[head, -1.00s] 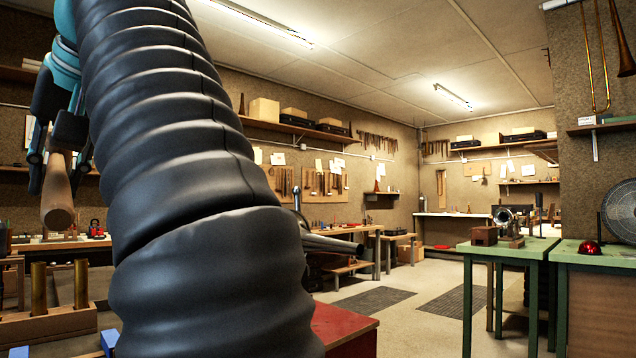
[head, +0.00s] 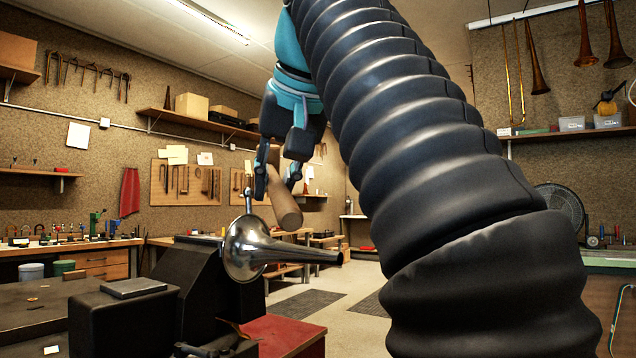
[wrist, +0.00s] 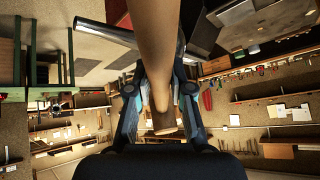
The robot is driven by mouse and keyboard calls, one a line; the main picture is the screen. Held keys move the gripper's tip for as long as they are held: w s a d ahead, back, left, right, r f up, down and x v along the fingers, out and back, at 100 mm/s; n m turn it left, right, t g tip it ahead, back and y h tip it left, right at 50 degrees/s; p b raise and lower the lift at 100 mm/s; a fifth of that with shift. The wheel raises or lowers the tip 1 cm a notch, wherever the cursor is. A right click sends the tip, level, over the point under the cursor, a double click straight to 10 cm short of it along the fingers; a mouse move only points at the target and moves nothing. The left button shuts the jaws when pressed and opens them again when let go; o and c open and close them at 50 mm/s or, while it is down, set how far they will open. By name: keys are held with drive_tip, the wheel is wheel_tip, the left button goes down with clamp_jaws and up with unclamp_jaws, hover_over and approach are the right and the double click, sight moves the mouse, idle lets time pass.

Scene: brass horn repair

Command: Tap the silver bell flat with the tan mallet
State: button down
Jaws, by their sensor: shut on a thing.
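The silver bell (head: 246,250) is in the head view, just left of centre. Its wide flare faces left and toward me, and its narrow end points right. It sits beside a dark block, with a thin metal post above its rim. My gripper (head: 277,183) is above and slightly right of the flare, pointing down, shut on the tan mallet (head: 285,208). The mallet's thick round end hangs below the fingers, a small gap from the bell in the picture; the true distance is unclear. In the wrist view the mallet (wrist: 158,45) runs between both fingers (wrist: 160,103).
A dark block (head: 205,290) stands left of the bell, with a dark bench (head: 45,305) further left. A red surface (head: 285,333) is below the bell. My arm hides much of the right side. Open floor (head: 335,285) shows behind.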

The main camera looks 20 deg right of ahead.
drive_tip(key=shift+d, duration=0.2)
idle(0.3)
drive_tip(key=shift+w+d+f+b, duration=0.1)
drive_tip(key=shift+w+f+b, duration=0.15)
drive_tip(key=shift+f+b, duration=0.55)
drive_tip(key=shift+w+d+f+b, duration=0.1)
drive_tip(key=shift+w+f+b, duration=0.15)
drive_tip(key=shift+f+b, duration=0.5)
drive_tip(key=shift+w+d+f+b, duration=0.1)
drive_tip(key=shift+w+f+b, duration=0.3)
drive_tip(key=shift+f, duration=0.65)
drive_tip(key=shift+s, duration=0.15)
drive_tip(key=f+b, duration=0.1)
drive_tip(key=w+f+b, duration=0.1)
drive_tip(key=f, duration=0.1)
drive_tip(key=shift+f, duration=0.3)
drive_tip(key=shift+r, duration=0.1)
